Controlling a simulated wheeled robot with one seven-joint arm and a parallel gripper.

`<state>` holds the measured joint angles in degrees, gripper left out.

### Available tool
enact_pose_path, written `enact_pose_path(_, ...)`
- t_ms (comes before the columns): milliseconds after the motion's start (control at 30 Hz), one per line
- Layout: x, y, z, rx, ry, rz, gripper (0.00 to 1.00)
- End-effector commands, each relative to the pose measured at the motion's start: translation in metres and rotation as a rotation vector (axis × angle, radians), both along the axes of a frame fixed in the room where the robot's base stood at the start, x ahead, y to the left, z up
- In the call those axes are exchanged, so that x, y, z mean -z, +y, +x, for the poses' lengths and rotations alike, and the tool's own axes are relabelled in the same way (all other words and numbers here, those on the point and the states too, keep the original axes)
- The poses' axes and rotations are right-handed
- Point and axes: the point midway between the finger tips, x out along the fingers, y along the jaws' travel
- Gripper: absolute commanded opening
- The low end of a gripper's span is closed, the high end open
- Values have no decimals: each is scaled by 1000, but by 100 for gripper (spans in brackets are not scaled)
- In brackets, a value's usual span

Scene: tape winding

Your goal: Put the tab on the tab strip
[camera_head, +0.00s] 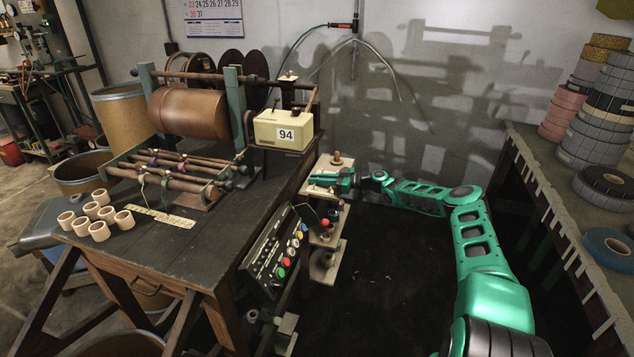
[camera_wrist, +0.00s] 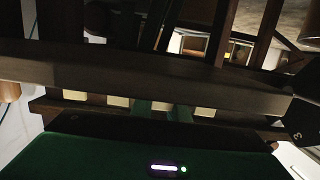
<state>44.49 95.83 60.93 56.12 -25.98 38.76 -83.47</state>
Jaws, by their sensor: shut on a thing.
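My green gripper (camera_head: 322,179) reaches left to the pale stand beside the bench in the head view. In the wrist view my gripper (camera_wrist: 160,108) shows two green fingers, with a small pale yellow piece between their tips, which looks like the tab (camera_wrist: 161,105). Similar pale squares sit in a row on both sides of it, along a dark wooden strip (camera_wrist: 40,106) that looks like the tab strip. Whether the tab touches the strip is unclear. A dark bar crosses in front and hides part of the view. The tab is too small to make out in the head view.
The pale stand (camera_head: 328,238) holds several spools close under my gripper. The bench (camera_head: 215,240) carries a winding machine (camera_head: 190,115), a cream counter box (camera_head: 284,128), cardboard cores (camera_head: 100,231) and a marked pale strip (camera_head: 160,216). A button panel (camera_head: 278,255) hangs at its edge.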

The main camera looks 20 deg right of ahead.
Motion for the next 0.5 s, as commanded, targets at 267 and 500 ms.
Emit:
enact_pose_path(267,9,0,-1,0,11,-3,32)
enact_pose_path(500,10,1,-2,-2,12,-2,32)
